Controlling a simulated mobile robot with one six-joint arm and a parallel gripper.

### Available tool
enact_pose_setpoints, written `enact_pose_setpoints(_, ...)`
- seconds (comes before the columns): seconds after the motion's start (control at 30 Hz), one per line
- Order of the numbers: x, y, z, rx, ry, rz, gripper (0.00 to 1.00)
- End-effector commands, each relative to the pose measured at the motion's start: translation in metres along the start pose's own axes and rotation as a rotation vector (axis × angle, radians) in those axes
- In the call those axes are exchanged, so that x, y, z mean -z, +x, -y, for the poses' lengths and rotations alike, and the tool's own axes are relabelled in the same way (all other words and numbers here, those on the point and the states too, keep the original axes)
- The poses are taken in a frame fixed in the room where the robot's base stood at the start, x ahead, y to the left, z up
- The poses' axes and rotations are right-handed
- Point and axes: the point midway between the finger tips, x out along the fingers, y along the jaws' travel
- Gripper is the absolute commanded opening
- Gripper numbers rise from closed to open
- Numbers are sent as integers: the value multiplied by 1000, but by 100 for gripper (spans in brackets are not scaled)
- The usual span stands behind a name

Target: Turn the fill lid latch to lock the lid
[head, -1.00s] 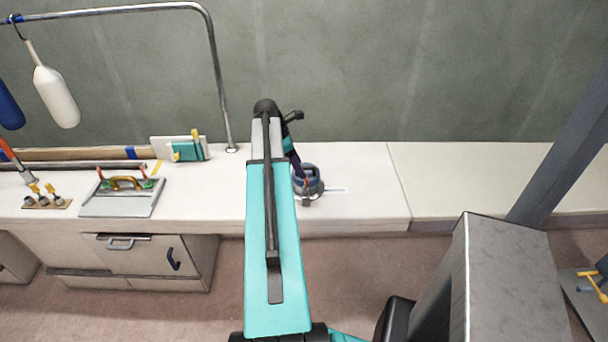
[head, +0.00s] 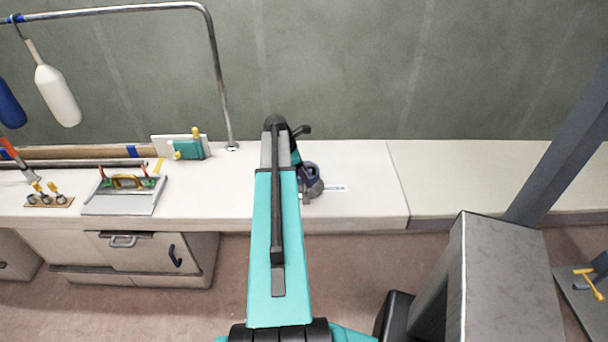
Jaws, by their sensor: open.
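The round dark blue-grey fill lid (head: 314,183) sits on the white countertop, just right of my arm in the head view. A small red part shows on it, and a short grey piece sticks out at its front. My arm covers its left side, and I cannot make out how the latch is turned. My gripper (head: 299,176) is down at the lid's left side, mostly hidden behind my arm. It is open, but its fingertips are not clear, and I cannot tell whether they touch the latch.
A white label (head: 336,189) lies right of the lid. The countertop (head: 365,165) beyond is clear. A grey hatch board (head: 122,200) with handles and a teal block (head: 188,149) stand to the left. A metal rail (head: 222,95) rises behind, with a white fender (head: 57,96) hanging.

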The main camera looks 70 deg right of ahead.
Motion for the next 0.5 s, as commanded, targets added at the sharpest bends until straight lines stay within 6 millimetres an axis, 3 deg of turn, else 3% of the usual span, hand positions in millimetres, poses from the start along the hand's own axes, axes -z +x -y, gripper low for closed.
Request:
enact_pose_setpoints(0.07, 0, 0, 0, 0, 0, 0, 55)
enact_pose_setpoints(0.27, 0, 0, 0, 0, 0, 0, 24)
enact_pose_setpoints(0.5, 0, 0, -1, 15, 35, -1, 24)
